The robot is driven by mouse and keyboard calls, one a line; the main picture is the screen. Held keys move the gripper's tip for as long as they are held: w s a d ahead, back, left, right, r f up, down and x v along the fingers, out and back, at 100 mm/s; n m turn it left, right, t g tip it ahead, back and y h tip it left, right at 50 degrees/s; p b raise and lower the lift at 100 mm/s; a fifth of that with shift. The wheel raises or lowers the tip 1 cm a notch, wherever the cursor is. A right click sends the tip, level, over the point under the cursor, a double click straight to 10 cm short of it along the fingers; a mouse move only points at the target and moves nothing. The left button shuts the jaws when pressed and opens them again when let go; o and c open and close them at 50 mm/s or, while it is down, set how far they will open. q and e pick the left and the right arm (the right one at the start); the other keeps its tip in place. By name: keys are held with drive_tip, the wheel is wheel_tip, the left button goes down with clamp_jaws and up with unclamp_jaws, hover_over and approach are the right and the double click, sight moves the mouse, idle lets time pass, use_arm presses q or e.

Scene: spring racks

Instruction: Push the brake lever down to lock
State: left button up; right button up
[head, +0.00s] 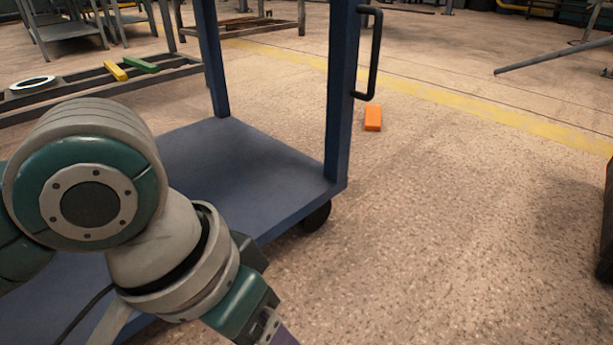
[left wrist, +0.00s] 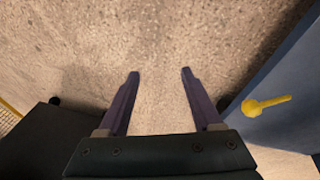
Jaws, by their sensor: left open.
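The blue cart (head: 250,155) stands at centre left in the head view. Its blue side also shows at the right of the left wrist view (left wrist: 285,75). A yellow lever-like part (left wrist: 265,104) with a round end sits against that blue side; I take it for the brake lever. It is not visible in the head view. My left gripper (left wrist: 160,73) is open and empty over bare floor, left of the yellow part and apart from it. In the head view the left gripper is mostly cut off by the bottom edge. My right gripper is not in view.
A dark caster (head: 317,216) is under the cart's corner, and a black handle (head: 370,52) is on its post. An orange block (head: 373,117) lies on the floor. A dark object (head: 608,225) stands at the right edge. The floor between is clear.

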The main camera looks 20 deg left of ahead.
use_arm(q)
drive_tip(key=w+a+r+n, duration=0.1)
drive_tip(key=w+a+n, duration=0.1)
drive_tip(key=w+a, duration=0.1)
drive_tip(key=w+a+r+n+g+y, duration=0.1)
drive_tip(key=w+a+r+n, duration=0.1)
drive_tip(key=a, duration=0.4)
drive_tip(key=w+a+r+n+y, duration=0.1)
drive_tip(key=w+a+n, duration=0.3)
drive_tip(key=w, duration=0.2)
drive_tip(key=shift+w+a+r+g, duration=0.1)
drive_tip(key=shift+a+r+g, duration=0.1)
drive_tip(key=shift+g, duration=0.1)
drive_tip(key=shift+w+a, duration=0.1)
drive_tip(key=shift+a, duration=0.1)
drive_tip(key=f+b, duration=0.6)
drive_tip(key=d+f+b, duration=0.1)
drive_tip(key=f+b, duration=0.2)
drive_tip(key=shift+w+f, duration=0.2)
drive_tip(key=shift+f, duration=0.15)
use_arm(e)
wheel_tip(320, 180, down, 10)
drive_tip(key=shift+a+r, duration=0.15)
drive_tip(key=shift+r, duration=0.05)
use_arm(q)
drive_tip(key=shift+c, duration=0.3)
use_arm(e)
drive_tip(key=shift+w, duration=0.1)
use_arm(q)
clamp_jaws()
